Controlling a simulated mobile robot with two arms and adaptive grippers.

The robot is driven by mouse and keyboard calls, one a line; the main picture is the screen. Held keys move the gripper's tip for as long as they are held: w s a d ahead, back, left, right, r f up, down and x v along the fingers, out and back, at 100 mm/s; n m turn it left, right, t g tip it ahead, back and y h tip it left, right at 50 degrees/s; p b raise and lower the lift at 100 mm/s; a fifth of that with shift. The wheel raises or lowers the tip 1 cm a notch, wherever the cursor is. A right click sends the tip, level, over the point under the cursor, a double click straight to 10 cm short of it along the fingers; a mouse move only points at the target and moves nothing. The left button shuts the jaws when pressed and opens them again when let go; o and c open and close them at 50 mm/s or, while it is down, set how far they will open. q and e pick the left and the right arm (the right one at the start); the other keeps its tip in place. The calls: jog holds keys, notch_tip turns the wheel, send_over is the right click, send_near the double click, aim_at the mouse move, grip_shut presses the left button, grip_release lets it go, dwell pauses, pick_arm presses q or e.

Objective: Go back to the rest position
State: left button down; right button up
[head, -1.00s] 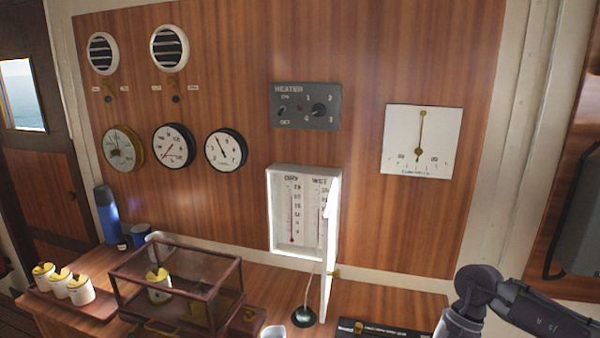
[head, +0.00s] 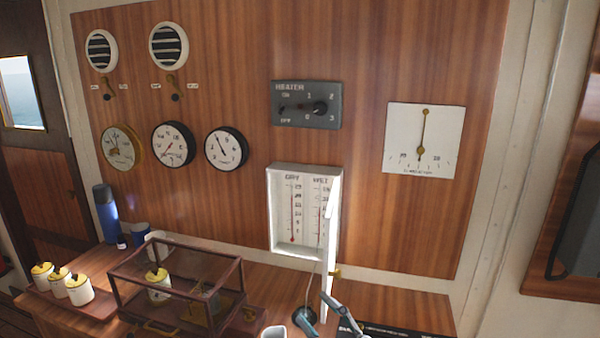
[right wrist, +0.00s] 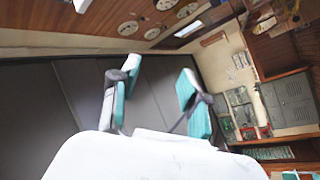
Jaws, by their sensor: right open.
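My right gripper (head: 325,318) shows only in part at the bottom edge of the head view, in front of the desk below the white thermometer box (head: 272,225). In the right wrist view its two teal-padded fingers (right wrist: 158,75) stand apart with nothing between them. The gripper is open and empty. My left gripper is in neither view.
The thermometer box's door (head: 329,260) stands open, jutting outward near my right gripper. A glass case (head: 180,262) and several yellow-lidded jars (head: 79,291) stand on the desk at left. A heater panel (head: 306,105) and gauges are on the wall.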

jog(key=s+d+f+m+g+h, duration=0.2)
jog(key=s+d+f+m+h, duration=0.1)
jog(key=d+f+m+h, duration=0.4)
jog(key=s+d+f+m+g+h, duration=0.1)
jog(key=s+d+f+m+h, duration=0.2)
jog(key=d+f+m+h, duration=0.5)
jog(key=s+d+f+g, duration=0.1)
jog(key=s+f+g, duration=0.25)
jog(key=s, duration=0.35)
jog(key=s+d+f+n+g, duration=0.1)
jog(key=s+f+g, duration=0.25)
jog(key=s, duration=0.25)
jog(key=s+f+g, duration=0.3)
jog(key=s+f, duration=0.1)
jog(key=s, duration=0.3)
notch_tip(320, 180, down, 27)
jog(key=b, duration=0.2)
jog(key=s+d+f+g+b, duration=0.2)
jog(key=s+d+f, duration=0.1)
jog(key=s+f, duration=1.4)
notch_tip(320, 180, down, 2)
jog(key=shift+f+n+y, duration=0.15)
jog(key=shift+n+y, duration=0.15)
